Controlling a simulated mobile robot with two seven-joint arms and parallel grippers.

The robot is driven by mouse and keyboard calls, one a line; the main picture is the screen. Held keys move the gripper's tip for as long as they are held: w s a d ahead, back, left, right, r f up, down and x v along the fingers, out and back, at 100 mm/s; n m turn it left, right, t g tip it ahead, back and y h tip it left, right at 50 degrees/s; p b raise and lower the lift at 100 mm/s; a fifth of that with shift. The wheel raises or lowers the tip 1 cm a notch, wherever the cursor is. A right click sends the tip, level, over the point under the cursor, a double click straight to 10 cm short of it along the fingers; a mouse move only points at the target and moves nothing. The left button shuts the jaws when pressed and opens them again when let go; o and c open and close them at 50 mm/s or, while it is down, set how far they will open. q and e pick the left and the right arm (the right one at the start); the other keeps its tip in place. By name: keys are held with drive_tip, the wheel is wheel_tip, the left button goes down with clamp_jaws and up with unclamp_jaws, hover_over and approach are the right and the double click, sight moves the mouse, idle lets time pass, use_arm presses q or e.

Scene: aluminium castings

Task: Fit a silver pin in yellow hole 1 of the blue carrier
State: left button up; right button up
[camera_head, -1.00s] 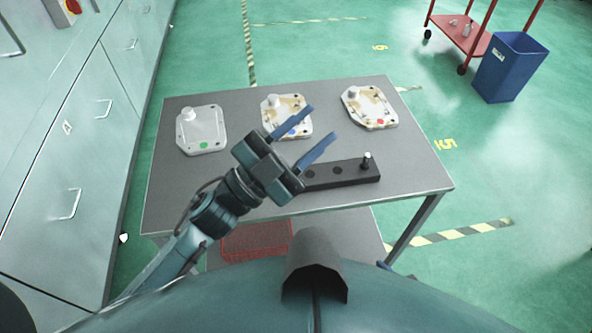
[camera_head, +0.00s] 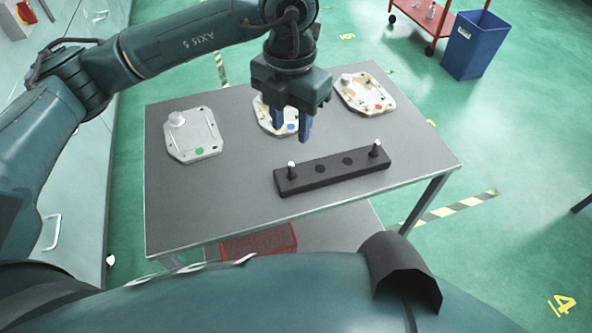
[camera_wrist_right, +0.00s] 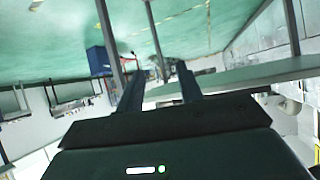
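The blue carrier (camera_head: 268,121), a pale plate with brownish patches and a blue dot, lies at the back middle of the table, partly hidden by my left gripper. Its yellow hole 1 cannot be made out. My left gripper (camera_head: 292,138) points down in front of this carrier, fingers apart, with no pin visible between them. A black rack (camera_head: 334,172) lies nearer the front. One silver-topped pin (camera_head: 291,170) stands at its left end and another pin (camera_head: 376,149) at its right end, with two empty holes between. My right gripper (camera_wrist_right: 160,92) is open and empty in the right wrist view.
A plain grey carrier with a green dot (camera_head: 193,139) lies left on the table (camera_head: 225,205). A carrier with a red dot (camera_head: 364,96) lies at the back right. The table's front left is clear. A blue bin (camera_head: 473,47) and red trolley (camera_head: 421,22) stand beyond.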

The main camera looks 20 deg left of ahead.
sight(291, 163)
use_arm(q)
wheel_tip(291, 163, down, 7)
drive_tip(key=shift+f+p, duration=0.1)
drive_tip(key=shift+p, duration=0.35)
wheel_tip(291, 163, down, 5)
drive_tip(key=shift+w+a+f+p, duration=0.1)
drive_tip(key=shift+w+p, duration=0.05)
drive_tip(key=shift+p, duration=0.5)
clamp_jaws()
